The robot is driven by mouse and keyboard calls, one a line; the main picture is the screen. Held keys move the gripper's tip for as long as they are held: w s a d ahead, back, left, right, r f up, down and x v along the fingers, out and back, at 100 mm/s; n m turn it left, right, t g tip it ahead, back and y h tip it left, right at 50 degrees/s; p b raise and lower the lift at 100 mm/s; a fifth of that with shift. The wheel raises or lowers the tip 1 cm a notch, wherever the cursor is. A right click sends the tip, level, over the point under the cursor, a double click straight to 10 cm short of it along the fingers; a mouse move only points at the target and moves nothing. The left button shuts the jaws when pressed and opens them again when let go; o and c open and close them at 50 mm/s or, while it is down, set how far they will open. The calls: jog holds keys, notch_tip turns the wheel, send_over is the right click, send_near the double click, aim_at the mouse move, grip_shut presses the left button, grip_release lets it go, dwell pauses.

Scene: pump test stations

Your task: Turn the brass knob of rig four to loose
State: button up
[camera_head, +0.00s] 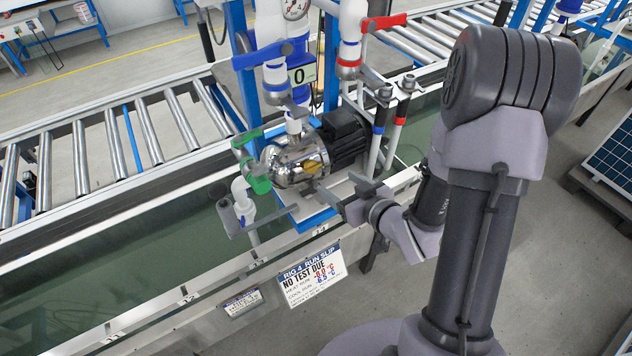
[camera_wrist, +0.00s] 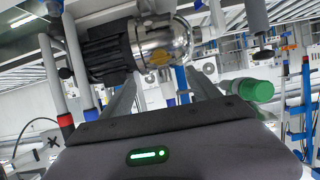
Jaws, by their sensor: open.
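Rig four is a shiny steel pump (camera_head: 293,160) with a black motor (camera_head: 343,135), standing on a blue-edged base. A small brass knob (camera_head: 311,167) sits on the front of the pump's steel housing. The fingers appear apart from the knob. I cannot tell the knob's turned position.
Valve handles stand around the pump: blue (camera_head: 262,55), red (camera_head: 384,22) and green (camera_head: 258,184). A run slip (camera_head: 311,273) marked rig 4, "NO TEST DUE", hangs on the trough front. A roller conveyor (camera_head: 120,140) runs behind. The floor at lower right is clear.

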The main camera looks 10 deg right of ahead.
aim_at(314, 167)
jog(key=b+x, duration=0.5)
jog(key=x, duration=0.7)
jog(key=shift+a+f, duration=0.1)
jog(key=shift+c, duration=0.2)
jog(key=c, duration=1.3)
